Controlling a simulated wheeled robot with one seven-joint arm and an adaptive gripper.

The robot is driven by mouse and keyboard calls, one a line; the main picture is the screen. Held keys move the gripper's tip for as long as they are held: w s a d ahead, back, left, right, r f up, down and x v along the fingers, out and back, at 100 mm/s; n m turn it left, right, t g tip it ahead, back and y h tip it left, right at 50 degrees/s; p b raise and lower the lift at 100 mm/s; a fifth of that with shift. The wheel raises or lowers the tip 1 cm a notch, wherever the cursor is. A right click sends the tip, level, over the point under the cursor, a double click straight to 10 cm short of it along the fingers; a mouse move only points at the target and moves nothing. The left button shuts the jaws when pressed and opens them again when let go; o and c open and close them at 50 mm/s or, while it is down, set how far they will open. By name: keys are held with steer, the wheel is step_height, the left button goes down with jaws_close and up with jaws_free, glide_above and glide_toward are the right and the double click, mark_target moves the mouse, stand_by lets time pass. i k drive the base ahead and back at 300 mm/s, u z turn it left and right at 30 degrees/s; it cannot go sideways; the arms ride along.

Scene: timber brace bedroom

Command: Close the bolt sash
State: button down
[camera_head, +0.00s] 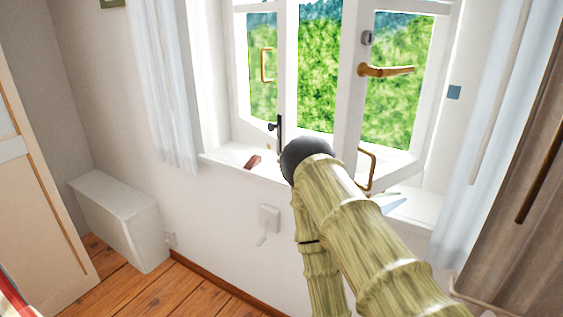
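The white window has a left sash (288,60) with a black bolt (279,128) low on its edge and a brass pull (265,65). A gap filled with greenery lies between this sash and the right sash (351,90), so the left one looks ajar; which way it swings is hard to tell. The right sash carries a brass lever handle (385,70). My bamboo-textured arm with a dark rounded joint reaches up in front of the sill, just below and right of the bolt. My gripper cannot be made out; the arm may hide it.
The sill (228,155) holds a small reddish-brown object (253,162). A brass loop (371,170) shows beside my arm. Curtains hang left (165,90) and right (490,130). A white box-shaped unit (125,220) stands by the left wall. Some wooden floor at lower left is clear.

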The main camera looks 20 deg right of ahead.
mark_target(287, 11)
steer(key=u, duration=1.6)
steer(key=i, duration=0.9)
steer(key=z, duration=2.15)
